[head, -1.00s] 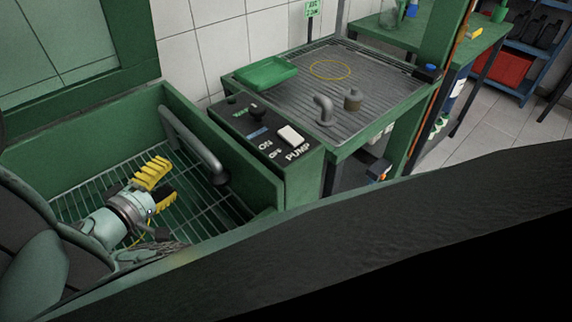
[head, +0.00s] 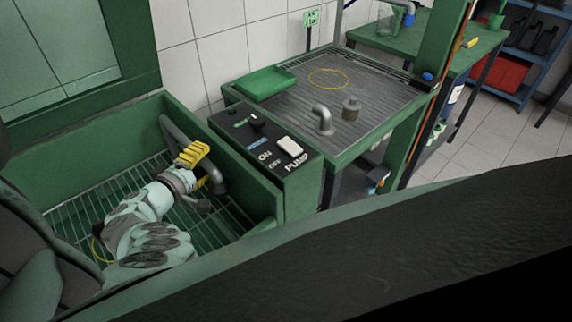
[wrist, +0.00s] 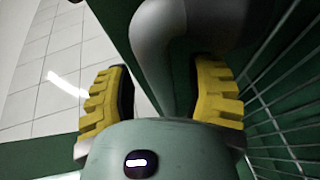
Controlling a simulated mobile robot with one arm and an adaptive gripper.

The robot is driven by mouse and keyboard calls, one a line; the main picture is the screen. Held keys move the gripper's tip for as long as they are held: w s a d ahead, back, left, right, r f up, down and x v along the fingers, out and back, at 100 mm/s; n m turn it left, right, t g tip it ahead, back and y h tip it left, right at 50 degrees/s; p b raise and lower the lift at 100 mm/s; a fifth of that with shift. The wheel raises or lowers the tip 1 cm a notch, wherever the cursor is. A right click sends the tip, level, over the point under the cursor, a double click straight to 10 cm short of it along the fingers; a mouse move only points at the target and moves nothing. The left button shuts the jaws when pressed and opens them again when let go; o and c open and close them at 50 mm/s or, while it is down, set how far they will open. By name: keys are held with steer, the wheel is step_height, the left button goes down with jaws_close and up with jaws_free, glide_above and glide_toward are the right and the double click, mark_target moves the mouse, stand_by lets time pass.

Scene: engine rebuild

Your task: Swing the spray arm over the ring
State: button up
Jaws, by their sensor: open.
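The spray arm is a grey bent pipe (head: 172,132) along the right inner wall of the green wash basin; its nozzle end is partly hidden by my gripper. My gripper (head: 206,167) has yellow ribbed fingers and is at the lower part of the pipe. In the wrist view the open fingers of my gripper (wrist: 163,98) stand on either side of the grey pipe (wrist: 160,45); I cannot tell if they touch it. A thin yellow curve, likely part of a ring (head: 97,250), shows on the basin's grate beside my arm, mostly hidden.
The basin's green wall (head: 240,172) rises right of my gripper. Beyond it is a control box (head: 262,148) marked PUMP. A ribbed bench (head: 385,90) carries a green tray (head: 264,84), a yellow circle (head: 328,70), a spout (head: 322,118) and a small weight (head: 351,108).

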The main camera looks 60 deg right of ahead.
steer(key=shift+w+d+f, duration=0.1)
steer(key=shift+d, duration=0.25)
steer(key=shift+o, duration=0.4)
jaws_close()
